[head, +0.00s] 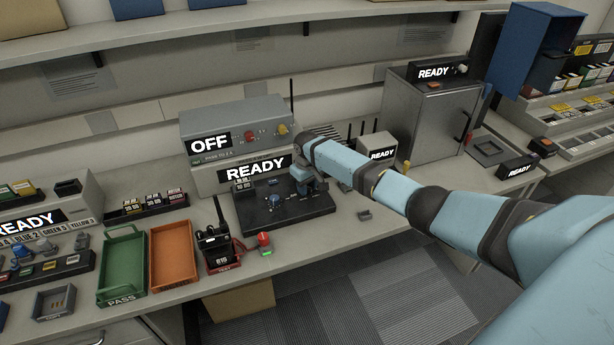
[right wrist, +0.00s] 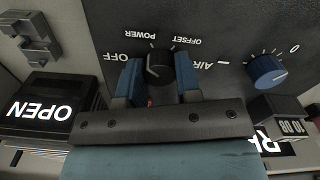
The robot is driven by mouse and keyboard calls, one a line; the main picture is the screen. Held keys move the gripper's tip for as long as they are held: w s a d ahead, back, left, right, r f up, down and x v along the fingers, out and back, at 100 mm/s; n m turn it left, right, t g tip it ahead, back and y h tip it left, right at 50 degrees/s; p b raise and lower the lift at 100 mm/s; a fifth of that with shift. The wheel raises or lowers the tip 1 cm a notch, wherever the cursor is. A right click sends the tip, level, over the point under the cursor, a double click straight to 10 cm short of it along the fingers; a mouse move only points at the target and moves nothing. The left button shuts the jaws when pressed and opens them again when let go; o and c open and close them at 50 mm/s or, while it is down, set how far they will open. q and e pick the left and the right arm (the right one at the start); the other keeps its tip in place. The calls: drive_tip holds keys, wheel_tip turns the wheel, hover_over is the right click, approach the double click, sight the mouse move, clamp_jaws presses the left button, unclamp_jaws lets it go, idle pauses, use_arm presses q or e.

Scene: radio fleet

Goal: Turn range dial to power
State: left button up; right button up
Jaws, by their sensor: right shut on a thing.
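The range dial (right wrist: 158,68) is a small black knob on a dark panel (right wrist: 215,18). White labels around it, seen upside down in the right wrist view, read OFF, POWER, OFFSET and AIR. My right gripper (right wrist: 157,82) has its two blue-padded fingers on either side of the dial and is shut on it. I cannot tell for sure which label the dial points to. In the head view my right gripper (head: 308,182) is at the right back part of the panel (head: 290,210) and hides the dial. My left gripper is not in view.
A blue knob (right wrist: 265,71) with a scale is beside the dial; it also shows in the head view (head: 274,200). A handheld radio (head: 215,243), a red-topped button (head: 263,240), an orange tray (head: 153,285) and a green tray (head: 102,298) are to the left.

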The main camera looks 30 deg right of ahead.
drive_tip(key=m+p, duration=0.2)
drive_tip(key=shift+r+m, duration=0.15)
drive_tip(key=shift+m, duration=0.25)
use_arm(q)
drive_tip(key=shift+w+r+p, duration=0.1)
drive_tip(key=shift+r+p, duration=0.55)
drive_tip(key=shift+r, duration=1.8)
use_arm(e)
drive_tip(key=shift+m, duration=0.6)
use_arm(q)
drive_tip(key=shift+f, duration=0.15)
use_arm(e)
drive_tip(key=o, duration=0.9)
